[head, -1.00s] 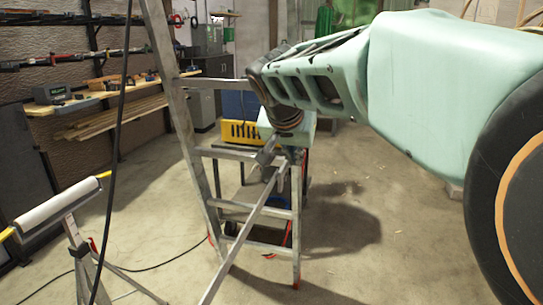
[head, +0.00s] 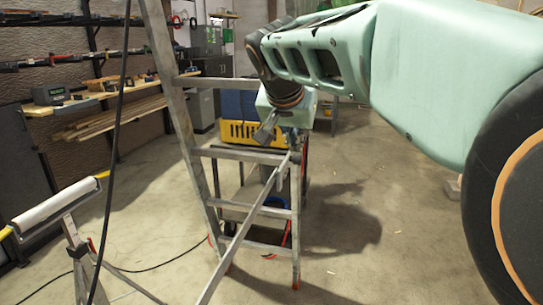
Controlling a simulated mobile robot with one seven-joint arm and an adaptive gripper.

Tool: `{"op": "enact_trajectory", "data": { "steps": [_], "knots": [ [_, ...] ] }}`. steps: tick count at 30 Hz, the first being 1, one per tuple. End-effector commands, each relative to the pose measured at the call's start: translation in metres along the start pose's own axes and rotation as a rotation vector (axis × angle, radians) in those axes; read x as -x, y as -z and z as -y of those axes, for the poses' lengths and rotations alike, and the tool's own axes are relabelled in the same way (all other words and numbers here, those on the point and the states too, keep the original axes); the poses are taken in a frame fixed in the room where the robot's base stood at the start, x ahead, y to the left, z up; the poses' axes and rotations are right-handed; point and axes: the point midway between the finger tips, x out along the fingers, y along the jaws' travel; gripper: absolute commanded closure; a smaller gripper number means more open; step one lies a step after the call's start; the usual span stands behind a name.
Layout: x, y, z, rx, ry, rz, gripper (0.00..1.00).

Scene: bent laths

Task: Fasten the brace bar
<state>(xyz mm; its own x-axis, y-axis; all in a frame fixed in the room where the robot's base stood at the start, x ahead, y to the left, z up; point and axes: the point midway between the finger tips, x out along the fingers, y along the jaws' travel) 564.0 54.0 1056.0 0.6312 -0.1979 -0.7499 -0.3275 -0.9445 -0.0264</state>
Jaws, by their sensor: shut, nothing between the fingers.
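A metal stepladder (head: 183,120) stands in the middle of the view. The brace bar (head: 243,228), a long thin grey bar, slants from near the top of the ladder's right front upright down to the lower left, out of the frame. Its upper end lies near the upright by the ladder's step; whether it is fastened there I cannot tell. My gripper (head: 262,138) is shut and empty, its dark fingers pointing down-left just above that step. It appears apart from the bar. My wrist hides what lies behind it.
A roller stand (head: 57,207) is at the lower left, and a black cable (head: 118,130) hangs in front. A yellow crate (head: 240,131) is behind the ladder.

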Motion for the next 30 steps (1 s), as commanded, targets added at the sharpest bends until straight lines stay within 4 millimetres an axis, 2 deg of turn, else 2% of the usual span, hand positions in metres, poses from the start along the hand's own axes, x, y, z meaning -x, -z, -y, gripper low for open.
{"op": "enact_trajectory", "data": {
  "steps": [6,12,30],
  "knots": [
    [0.031,0.027,0.002,-0.001,0.004,-0.007,1.00],
    [0.046,0.039,0.003,0.001,0.004,-0.008,1.00],
    [0.050,0.042,0.003,0.000,0.004,-0.010,1.00]
  ]
}}
